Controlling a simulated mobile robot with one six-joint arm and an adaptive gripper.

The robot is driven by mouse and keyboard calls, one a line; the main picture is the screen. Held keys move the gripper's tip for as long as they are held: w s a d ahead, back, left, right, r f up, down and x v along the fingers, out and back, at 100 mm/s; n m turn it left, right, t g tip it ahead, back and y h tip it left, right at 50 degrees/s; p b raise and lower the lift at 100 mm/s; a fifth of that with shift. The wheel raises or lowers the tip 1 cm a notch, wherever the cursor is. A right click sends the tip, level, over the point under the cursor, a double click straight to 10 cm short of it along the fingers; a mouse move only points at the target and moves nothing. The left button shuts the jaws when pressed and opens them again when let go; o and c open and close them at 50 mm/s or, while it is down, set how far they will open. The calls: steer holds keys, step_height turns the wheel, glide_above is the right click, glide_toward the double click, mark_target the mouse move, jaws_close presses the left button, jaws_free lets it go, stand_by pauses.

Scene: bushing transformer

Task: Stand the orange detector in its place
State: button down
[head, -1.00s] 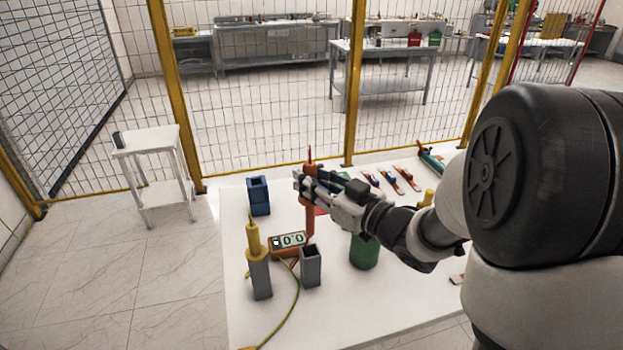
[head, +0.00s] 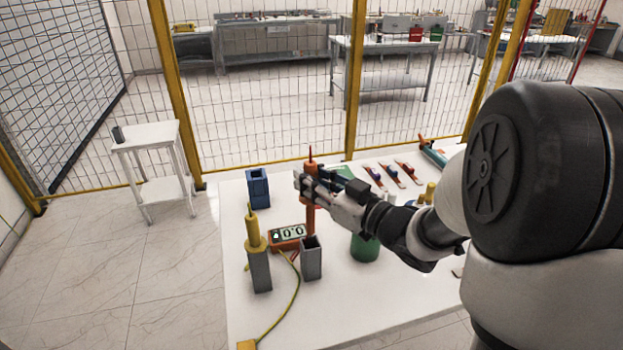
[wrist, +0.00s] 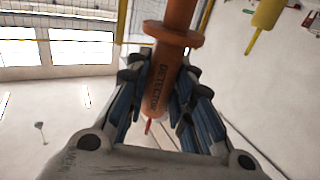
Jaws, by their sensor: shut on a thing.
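The orange detector (head: 310,218) is held upright, its thin red tip pointing up, above the white table. My gripper (head: 306,187) is shut around its upper body. In the wrist view the detector (wrist: 160,88) runs between my blue-padded fingers (wrist: 158,105), with its lettering and a round collar showing. An open-topped grey square holder (head: 311,260) stands empty in front of the detector's lower end. A blue square holder (head: 258,188) stands further back to the left. I cannot tell which holder is the detector's place.
A second grey holder (head: 260,272) holds a yellow rod (head: 253,228). An orange meter (head: 288,234) with a cable lies close by. A green cylinder (head: 365,246) stands below my arm. Several red-handled tools lie at the back right. The table's front left is mostly clear.

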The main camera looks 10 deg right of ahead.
steer(key=shift+f, duration=0.2)
steer(key=b, duration=0.6)
glide_above(314, 230)
steer(key=shift+w+a+f, duration=0.15)
steer(key=shift+w+f, duration=0.05)
steer(key=shift+f, duration=1.65)
steer(key=shift+w+a+f, duration=0.1)
steer(key=shift+w+f, duration=0.05)
steer(key=shift+f, duration=4.75)
steer(key=c, duration=1.3)
jaws_free()
